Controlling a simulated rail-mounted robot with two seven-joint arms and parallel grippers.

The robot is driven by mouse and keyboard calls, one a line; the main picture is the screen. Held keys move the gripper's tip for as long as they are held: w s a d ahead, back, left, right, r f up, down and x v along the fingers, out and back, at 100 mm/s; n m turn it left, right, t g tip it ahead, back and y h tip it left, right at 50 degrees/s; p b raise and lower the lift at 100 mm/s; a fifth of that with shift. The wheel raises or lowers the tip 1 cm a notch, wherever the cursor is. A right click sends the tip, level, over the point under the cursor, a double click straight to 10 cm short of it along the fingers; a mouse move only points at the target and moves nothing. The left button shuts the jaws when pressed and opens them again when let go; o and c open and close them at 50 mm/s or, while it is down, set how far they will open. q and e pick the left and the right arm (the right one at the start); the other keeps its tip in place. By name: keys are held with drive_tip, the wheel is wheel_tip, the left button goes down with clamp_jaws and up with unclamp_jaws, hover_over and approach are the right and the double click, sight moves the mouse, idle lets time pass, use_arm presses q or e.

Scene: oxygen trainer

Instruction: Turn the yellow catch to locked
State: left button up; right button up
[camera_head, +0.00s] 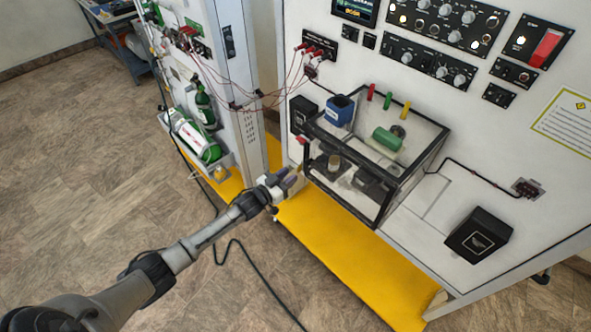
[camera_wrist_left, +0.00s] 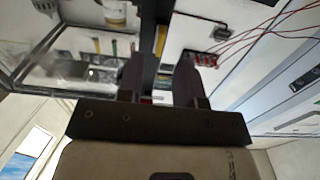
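My left gripper (camera_head: 292,179) is at the box's left front corner. In the left wrist view its two dark fingers (camera_wrist_left: 160,68) are apart, and a black frame post runs behind the gap. A small yellow piece, likely the catch (camera_wrist_left: 161,40), shows on that post just beyond the fingertips. In the head view a small yellowish bit (camera_head: 298,171) shows beside the fingers, mostly hidden. I cannot tell whether the fingers touch it or which way it is turned.
Inside the box are a green cylinder (camera_head: 387,138) and dark parts. A blue container (camera_head: 340,110) is at its back left. Red wires (camera_head: 283,88) hang to the left. A black box (camera_head: 478,236) is at the right. Floor on the left is mostly clear.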

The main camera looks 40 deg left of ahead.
sight(298, 170)
use_arm(q)
drive_tip(key=shift+w+d, duration=0.15)
drive_tip(key=shift+w, duration=0.8)
drive_tip(key=shift+w+d, duration=0.1)
drive_tip(key=shift+w, duration=0.8)
clamp_jaws()
